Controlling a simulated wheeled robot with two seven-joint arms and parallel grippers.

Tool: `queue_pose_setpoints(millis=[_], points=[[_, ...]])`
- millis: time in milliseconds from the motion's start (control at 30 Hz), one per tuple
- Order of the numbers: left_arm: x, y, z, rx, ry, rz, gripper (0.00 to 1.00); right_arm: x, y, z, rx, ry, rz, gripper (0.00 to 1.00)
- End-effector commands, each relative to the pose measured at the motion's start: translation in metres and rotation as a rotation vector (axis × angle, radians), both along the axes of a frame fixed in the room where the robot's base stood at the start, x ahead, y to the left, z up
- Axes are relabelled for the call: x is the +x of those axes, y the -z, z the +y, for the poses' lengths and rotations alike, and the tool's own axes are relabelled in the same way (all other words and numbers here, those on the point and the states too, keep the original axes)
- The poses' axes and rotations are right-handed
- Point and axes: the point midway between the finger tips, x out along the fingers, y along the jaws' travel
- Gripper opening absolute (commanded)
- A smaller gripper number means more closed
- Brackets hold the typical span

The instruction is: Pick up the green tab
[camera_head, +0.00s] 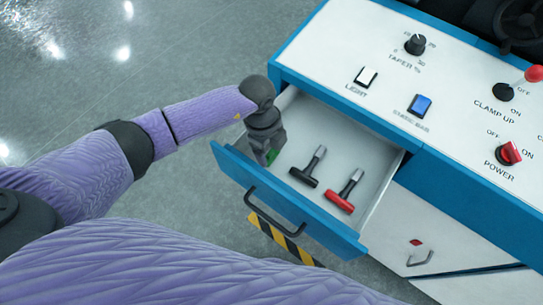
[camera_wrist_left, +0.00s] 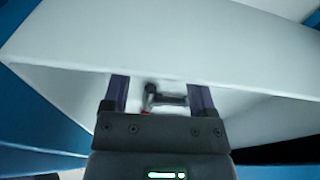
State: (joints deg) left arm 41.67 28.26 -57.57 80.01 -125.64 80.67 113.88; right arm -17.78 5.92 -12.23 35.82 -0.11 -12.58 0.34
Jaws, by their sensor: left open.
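I cannot tell whether the piece is between the fingers. In the left wrist view the fingers (camera_wrist_left: 160,97) are apart, with a dark, blurred T-handled tool seen beyond the gap; the green tab cannot be made out there. My right gripper is not in view.
The pulled-out drawer (camera_head: 232,166) has a blue front with a black handle (camera_head: 275,212). Inside lie a black T-handle tool (camera_head: 308,168) and a red T-handle tool (camera_head: 345,192). The control panel (camera_head: 330,52) with knobs and switches stands behind the drawer.

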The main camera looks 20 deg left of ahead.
Motion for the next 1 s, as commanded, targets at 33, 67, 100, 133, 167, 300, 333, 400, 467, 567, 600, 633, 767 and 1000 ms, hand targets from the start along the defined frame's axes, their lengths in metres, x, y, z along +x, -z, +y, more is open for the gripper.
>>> queue_pose_setpoints(millis=[33, 67, 100, 133, 167, 300, 333, 400, 467, 567, 600, 633, 767, 1000], points=[[-0.001, 0.007, -0.001, 0.001, 0.0, 0.002, 0.74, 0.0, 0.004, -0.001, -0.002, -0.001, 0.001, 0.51], [-0.001, 0.008, -0.001, 0.0, 0.0, 0.001, 0.74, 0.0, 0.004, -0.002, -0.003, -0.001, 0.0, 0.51], [-0.001, 0.008, -0.001, 0.0, 0.001, 0.001, 0.74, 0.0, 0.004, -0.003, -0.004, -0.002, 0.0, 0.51], [-0.001, 0.008, -0.001, 0.0, 0.001, 0.0, 0.74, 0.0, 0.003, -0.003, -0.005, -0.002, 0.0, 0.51], [-0.001, 0.007, -0.001, 0.0, 0.001, 0.0, 0.74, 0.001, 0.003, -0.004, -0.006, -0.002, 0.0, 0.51], [-0.001, 0.006, -0.001, -0.001, 0.001, 0.0, 0.65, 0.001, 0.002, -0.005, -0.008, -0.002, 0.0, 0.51], [-0.001, 0.006, -0.001, -0.001, 0.001, 0.0, 0.59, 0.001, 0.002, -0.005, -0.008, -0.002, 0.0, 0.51], [-0.001, 0.006, -0.001, -0.001, 0.001, 0.0, 0.44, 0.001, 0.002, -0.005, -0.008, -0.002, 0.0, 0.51], [-0.001, 0.006, -0.001, -0.001, 0.001, 0.0, 0.31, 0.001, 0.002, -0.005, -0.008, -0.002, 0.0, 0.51], [-0.001, 0.006, -0.001, -0.001, 0.001, 0.0, 0.1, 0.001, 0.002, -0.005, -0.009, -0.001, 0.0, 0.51], [-0.001, 0.006, -0.001, -0.001, 0.001, 0.0, 0.02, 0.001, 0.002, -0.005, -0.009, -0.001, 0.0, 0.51], [-0.001, 0.006, -0.001, -0.001, 0.001, 0.0, 0.0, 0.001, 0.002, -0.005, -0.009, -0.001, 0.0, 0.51], [-0.001, 0.006, -0.001, -0.001, 0.001, 0.0, 0.0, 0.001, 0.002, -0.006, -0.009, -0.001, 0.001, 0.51], [0.0, -0.007, -0.001, -0.003, 0.001, -0.004, 0.0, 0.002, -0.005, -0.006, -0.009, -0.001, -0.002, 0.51]])
